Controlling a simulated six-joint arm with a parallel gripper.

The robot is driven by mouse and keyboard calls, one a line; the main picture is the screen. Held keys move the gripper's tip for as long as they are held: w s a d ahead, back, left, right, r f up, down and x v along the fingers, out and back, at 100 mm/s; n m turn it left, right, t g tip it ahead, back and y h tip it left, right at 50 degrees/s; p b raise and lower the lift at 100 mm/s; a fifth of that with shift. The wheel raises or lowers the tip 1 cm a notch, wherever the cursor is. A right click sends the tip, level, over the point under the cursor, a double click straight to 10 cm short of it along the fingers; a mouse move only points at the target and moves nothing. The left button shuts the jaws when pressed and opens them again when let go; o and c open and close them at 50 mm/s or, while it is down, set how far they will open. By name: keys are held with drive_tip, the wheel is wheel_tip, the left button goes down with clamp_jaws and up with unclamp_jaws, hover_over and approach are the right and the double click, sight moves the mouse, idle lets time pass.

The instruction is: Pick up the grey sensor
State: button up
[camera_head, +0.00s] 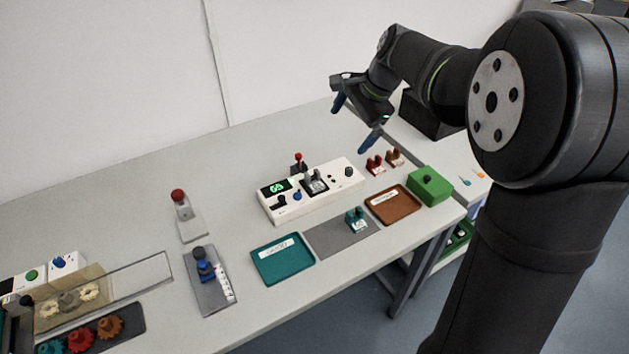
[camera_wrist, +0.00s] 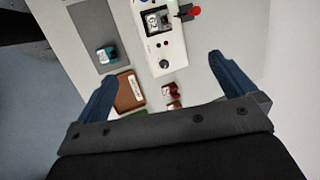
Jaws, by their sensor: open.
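A small grey sensor (camera_head: 316,179) appears to sit in the dark square socket of the white test box (camera_head: 345,181). My gripper (camera_head: 352,125) is open and empty, high above the table and beyond the box's right end. In the wrist view my gripper (camera_wrist: 163,68) has its two blue fingers wide apart, with nothing between them but the table scene below. The socket hides the sensor's lower part.
A teal sensor (camera_head: 356,221) stands on a grey mat (camera_head: 330,240) between a teal tray (camera_head: 283,262) and a brown tray (camera_head: 398,208). Two reddish sensors (camera_head: 374,165) stand right of the box. A green box (camera_head: 430,187) stands at the right edge. A red-knobbed lever (camera_head: 298,160) rises behind the test box.

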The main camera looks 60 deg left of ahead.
drive_tip(key=shift+w+d+r, duration=0.1)
drive_tip(key=shift+d+r, duration=0.1)
drive_tip(key=shift+r, duration=0.35)
drive_tip(key=shift+c, duration=0.4)
drive_tip(key=c, duration=0.7)
